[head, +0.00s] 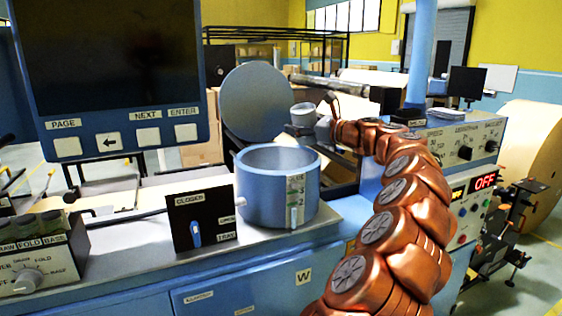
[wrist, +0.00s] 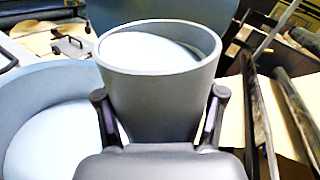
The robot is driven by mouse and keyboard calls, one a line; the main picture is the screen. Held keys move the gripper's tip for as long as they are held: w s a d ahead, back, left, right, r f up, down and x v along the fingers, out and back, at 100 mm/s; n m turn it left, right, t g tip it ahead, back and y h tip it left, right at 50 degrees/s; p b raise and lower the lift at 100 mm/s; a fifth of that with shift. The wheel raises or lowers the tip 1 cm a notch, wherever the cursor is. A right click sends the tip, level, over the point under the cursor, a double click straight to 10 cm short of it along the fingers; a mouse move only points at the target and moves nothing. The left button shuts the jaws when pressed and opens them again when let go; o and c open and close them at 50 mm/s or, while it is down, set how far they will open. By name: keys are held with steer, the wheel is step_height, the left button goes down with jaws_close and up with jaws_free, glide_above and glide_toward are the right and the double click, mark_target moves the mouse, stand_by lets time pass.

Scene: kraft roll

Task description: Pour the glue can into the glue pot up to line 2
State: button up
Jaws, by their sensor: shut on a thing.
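A grey can (wrist: 160,108) with white glue near its rim is held between the two fingers of my gripper (wrist: 162,94). In the head view the can (head: 303,114) looks about upright, above and behind the far right rim of the blue glue pot (head: 262,204). My gripper (head: 318,127) is shut on it there. The pot stands open on the machine top, and its round lid (head: 253,101) is raised behind it. A marked strip (head: 295,201) with a 2 is on the pot's front. The pot (wrist: 25,95) also shows left of the can in the wrist view, with a pale inside.
A black panel (head: 201,220) marked CLOSED, with a blue lever, stands in front of the pot at left. A large screen unit (head: 108,75) hangs at left. A dark bar (wrist: 297,118) lies right of the can. A control box (head: 460,143) stands at right.

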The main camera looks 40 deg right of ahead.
steer(key=shift+a+r+n, duration=0.15)
steer(key=shift+a+n, duration=0.05)
steer(key=shift+n, duration=0.1)
steer(key=shift+s+a+f+n, duration=0.1)
steer(key=shift+a+f+n, duration=0.35)
steer(key=shift+n, duration=0.35)
stand_by(0.6)
steer(key=shift+a+r+n, duration=0.55)
steer(key=shift+n, duration=0.35)
stand_by(0.6)
steer(key=shift+s+a+f+n, duration=0.15)
steer(key=shift+f+n, duration=0.2)
steer(key=shift+n, duration=0.45)
stand_by(0.5)
steer(key=shift+r+n, duration=0.45)
steer(key=shift+n, duration=0.45)
stand_by(0.4)
steer(key=shift+f+n+b, duration=0.5)
steer(key=shift+n+b, duration=0.7)
steer(key=shift+b, duration=1.6)
